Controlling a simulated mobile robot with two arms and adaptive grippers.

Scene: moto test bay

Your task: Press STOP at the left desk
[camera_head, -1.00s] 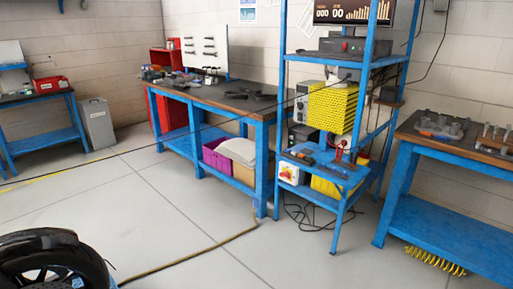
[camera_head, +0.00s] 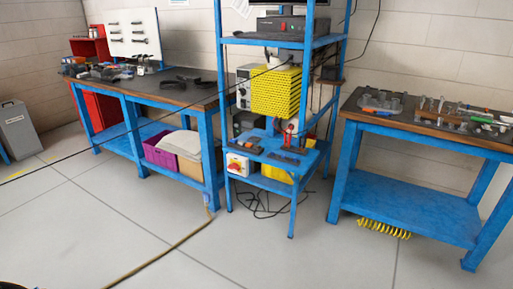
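No button marked STOP can be made out. A blue workbench (camera_head: 208,104) with a dark top stands on the left side of the view, with tools and small parts on it. A white box with a red and yellow knob (camera_head: 238,165) sits on the lower part of the blue rack (camera_head: 219,90) in the middle. A dark grey device (camera_head: 265,26) with a small red switch stands on the rack's upper shelf. Neither of my grippers is in view.
A second blue bench (camera_head: 400,195) with parts on top stands at the right. A yellow perforated block (camera_head: 277,92) is on the rack. A grey bin (camera_head: 19,130) stands far left. A hose (camera_head: 165,250) and loose black cables lie on the floor. The front floor is mostly clear.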

